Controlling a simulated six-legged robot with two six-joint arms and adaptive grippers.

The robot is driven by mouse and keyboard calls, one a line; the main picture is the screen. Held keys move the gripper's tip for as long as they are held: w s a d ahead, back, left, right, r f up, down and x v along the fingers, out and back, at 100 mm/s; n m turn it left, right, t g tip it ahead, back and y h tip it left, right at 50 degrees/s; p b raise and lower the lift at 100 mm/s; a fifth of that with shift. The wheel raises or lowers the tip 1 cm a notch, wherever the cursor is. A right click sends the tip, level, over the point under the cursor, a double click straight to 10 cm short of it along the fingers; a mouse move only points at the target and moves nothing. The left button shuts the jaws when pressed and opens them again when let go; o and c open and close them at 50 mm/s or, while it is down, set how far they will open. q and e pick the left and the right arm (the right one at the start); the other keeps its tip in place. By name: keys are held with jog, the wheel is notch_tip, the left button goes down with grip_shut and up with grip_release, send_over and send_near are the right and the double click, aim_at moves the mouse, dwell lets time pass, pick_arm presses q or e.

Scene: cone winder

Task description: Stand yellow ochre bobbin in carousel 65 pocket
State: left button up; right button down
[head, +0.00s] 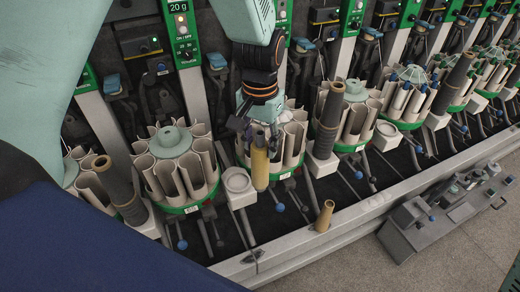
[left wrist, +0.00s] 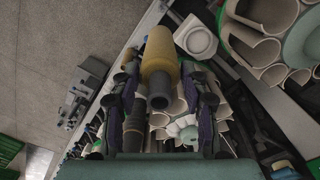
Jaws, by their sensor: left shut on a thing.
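My left gripper (head: 259,132) comes down from above and is shut on the yellow ochre bobbin (head: 260,168), near the bobbin's upper end. The bobbin hangs roughly upright in front of a cream carousel (head: 293,143) with open pockets; the arm hides part of that carousel. I cannot tell whether the bobbin touches it. In the left wrist view the bobbin (left wrist: 160,52) lies between the two fingers of the gripper (left wrist: 161,84), its dark hollow end toward the camera. No number 65 is readable on any carousel. My right gripper is not in view.
More carousels (head: 172,140) stand in a row on both sides. Dark upright bobbins (head: 330,108) stand between them. An empty cream holder (head: 238,183) is left of the held bobbin. A small tan cone (head: 325,216) stands on the front rail. A grey tool box (head: 415,230) lies on the floor.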

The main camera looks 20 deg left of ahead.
pick_arm(q)
jog(key=w+a+r+m+p, duration=0.3)
jog(key=w+a+r+p, duration=0.65)
jog(key=a, duration=0.25)
jog(key=a+r+m+p, duration=0.1)
jog(key=a+m, duration=0.3)
jog(key=a, duration=1.3)
jog(key=shift+a+m, duration=0.25)
jog(key=shift+m, duration=0.15)
jog(key=shift+s+r, duration=0.1)
jog(key=shift+r, duration=0.05)
jog(key=shift+p, duration=0.6)
